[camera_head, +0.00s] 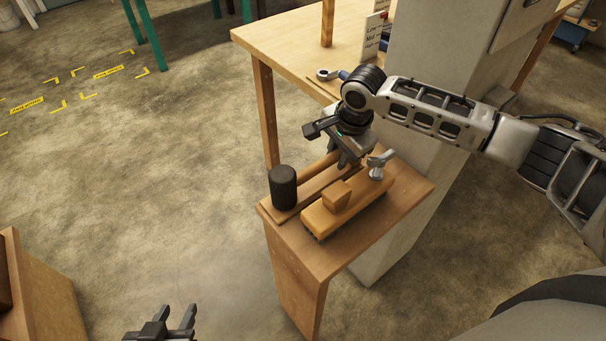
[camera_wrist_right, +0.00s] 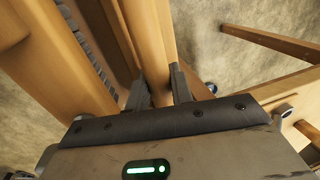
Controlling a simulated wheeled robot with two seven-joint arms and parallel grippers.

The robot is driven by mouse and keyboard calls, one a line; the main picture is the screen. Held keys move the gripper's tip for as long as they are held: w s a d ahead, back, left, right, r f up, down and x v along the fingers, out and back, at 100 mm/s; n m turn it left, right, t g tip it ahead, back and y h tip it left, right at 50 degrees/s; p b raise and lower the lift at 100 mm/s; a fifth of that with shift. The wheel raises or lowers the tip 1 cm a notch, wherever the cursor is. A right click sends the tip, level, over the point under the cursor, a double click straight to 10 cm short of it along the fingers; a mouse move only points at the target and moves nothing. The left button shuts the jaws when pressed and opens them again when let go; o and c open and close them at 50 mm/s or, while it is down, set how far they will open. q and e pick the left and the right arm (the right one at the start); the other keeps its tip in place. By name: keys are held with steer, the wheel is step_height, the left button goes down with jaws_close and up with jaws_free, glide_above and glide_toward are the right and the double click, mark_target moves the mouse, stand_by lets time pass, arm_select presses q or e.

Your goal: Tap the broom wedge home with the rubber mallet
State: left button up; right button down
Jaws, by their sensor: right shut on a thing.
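The rubber mallet has a black cylindrical head (camera_head: 283,187) at the left end of a small wooden stand, with its wooden handle (camera_head: 318,167) running back to the right. My right gripper (camera_head: 346,160) is shut on the handle; in the right wrist view the handle (camera_wrist_right: 153,50) passes between its fingers. The wooden broom block (camera_head: 358,212) lies in front of the mallet along the stand, with bristles at its underside. My left gripper (camera_head: 178,315) is open and empty at the bottom edge, away from the stand.
A grey wing-shaped clamp (camera_head: 380,164) stands at the right end of the broom block. The stand top (camera_head: 408,184) is bare at right. A grey pillar (camera_head: 432,50) and a larger table (camera_head: 285,37) stand behind. A wooden box (camera_head: 40,300) is at lower left.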

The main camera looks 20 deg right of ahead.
steer(key=shift+r+p, duration=2.6)
steer(key=shift+p, duration=0.4)
steer(key=shift+r, duration=0.9)
steer(key=s+a+r, duration=0.3)
steer(key=s+r, duration=0.3)
steer(key=s+a+r, duration=0.3)
steer(key=s+r, duration=0.3)
steer(key=s, duration=0.1)
steer(key=shift+s+a, duration=0.25)
steer(key=shift+a, duration=0.05)
